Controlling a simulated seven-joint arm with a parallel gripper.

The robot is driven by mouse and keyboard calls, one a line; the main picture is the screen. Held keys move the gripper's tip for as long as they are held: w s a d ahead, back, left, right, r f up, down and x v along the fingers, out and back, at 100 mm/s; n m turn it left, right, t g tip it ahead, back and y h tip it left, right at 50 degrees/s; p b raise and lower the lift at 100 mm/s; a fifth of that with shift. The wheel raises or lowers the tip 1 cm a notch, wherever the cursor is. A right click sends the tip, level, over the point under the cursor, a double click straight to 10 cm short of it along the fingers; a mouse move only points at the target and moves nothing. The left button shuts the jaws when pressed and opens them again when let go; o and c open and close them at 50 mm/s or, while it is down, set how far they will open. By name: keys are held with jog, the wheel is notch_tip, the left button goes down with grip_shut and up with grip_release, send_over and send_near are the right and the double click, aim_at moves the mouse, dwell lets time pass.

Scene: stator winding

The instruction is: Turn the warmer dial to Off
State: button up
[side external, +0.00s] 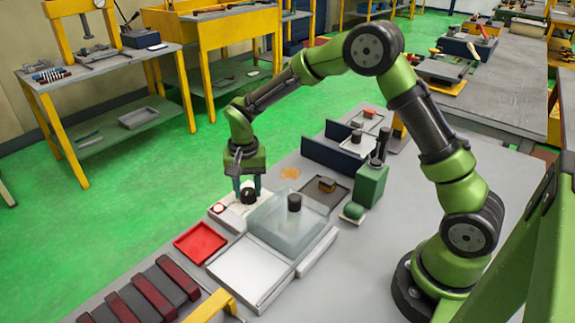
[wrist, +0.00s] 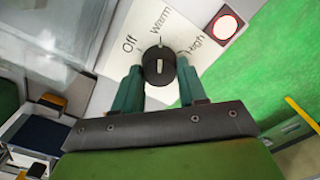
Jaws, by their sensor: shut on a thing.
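The black warmer dial (wrist: 158,66) sits on a white panel (wrist: 115,50) marked Off, Warm and High. The pale mark on the dial points roughly up toward the Warm label in the wrist view. My gripper (wrist: 160,82) is shut on the dial, with one teal finger on each side. In the side view my gripper (side external: 248,186) points down over the same dial (side external: 248,196) at the far left end of the warmer. The labels are not readable in the side view.
A clear cover with a black knob (side external: 294,202) stands close to the right of my gripper. A red tray (side external: 200,243) lies in front. A round red-rimmed button or lamp (wrist: 224,27) sits on the panel. A green container (side external: 371,183) stands farther right.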

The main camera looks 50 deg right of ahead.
aim_at(247, 191)
jog(key=n, duration=0.5)
jog(key=shift+n, duration=0.4)
jog(key=n, duration=0.6)
jog(key=shift+a, duration=0.15)
dwell(0.4)
jog(key=o, duration=1.1)
jog(key=shift+c, duration=0.2)
notch_tip(247, 191, up, 17)
